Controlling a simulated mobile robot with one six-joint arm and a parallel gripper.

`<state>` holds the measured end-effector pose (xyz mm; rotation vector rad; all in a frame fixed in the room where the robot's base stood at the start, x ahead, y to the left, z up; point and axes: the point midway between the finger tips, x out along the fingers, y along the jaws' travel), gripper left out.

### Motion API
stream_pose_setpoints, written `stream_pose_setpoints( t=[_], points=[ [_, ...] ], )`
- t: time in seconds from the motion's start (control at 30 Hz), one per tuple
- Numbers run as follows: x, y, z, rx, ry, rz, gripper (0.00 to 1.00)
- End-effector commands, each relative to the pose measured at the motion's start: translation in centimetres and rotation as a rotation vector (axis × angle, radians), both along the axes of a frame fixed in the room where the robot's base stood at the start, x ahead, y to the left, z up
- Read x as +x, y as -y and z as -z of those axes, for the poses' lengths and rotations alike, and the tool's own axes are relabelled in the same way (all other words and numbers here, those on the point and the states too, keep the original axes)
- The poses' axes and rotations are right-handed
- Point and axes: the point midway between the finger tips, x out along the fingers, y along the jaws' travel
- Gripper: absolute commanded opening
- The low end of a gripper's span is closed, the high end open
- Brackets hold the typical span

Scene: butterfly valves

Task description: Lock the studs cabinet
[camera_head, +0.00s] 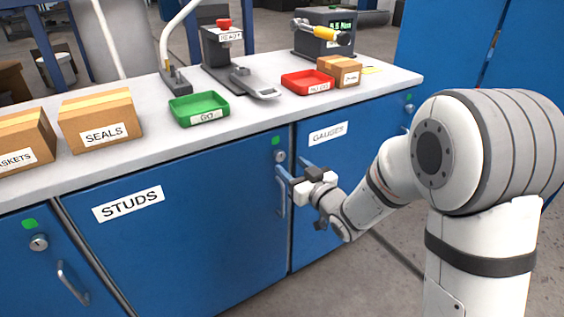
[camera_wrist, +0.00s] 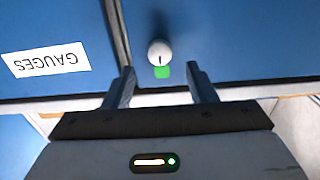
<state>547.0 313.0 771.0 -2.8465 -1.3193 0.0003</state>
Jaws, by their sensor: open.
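The STUDS cabinet (camera_head: 190,225) has a blue door that looks closed, with a white label. Its round silver lock (camera_head: 280,156) sits at the door's upper right corner, below a green marker (camera_head: 276,140). A bar handle (camera_head: 281,197) is below the lock. My gripper (camera_head: 292,167) is open and empty, close in front of this corner. In the upside-down wrist view, the lock (camera_wrist: 160,52) lies between and just beyond the two fingers (camera_wrist: 160,71), with its dark slot upright and the green marker (camera_wrist: 162,71) beside it. Contact with the lock does not show.
The GAUGES cabinet (camera_head: 345,165) adjoins on the right, and another locked door (camera_head: 35,270) on the left. The grey counter (camera_head: 150,155) above holds SEALS (camera_head: 100,118) and GASKETS (camera_head: 22,142) boxes, a green tray (camera_head: 198,107) and a red tray (camera_head: 305,80). Floor in front is clear.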

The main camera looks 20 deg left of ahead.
Motion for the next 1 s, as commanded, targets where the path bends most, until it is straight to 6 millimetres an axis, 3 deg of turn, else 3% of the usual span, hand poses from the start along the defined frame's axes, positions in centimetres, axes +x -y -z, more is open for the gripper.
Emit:
stream_pose_setpoints(
  t=[0.3, 0.67, 1.0],
  points=[
    [3.0, -3.6, 0.1, -0.001, 0.001, 0.001, 0.51],
    [3.6, -4.1, 0.0, -0.001, -0.001, 0.004, 0.51],
    [3.7, -4.1, 0.0, -0.001, -0.001, 0.004, 0.26]
  ],
)
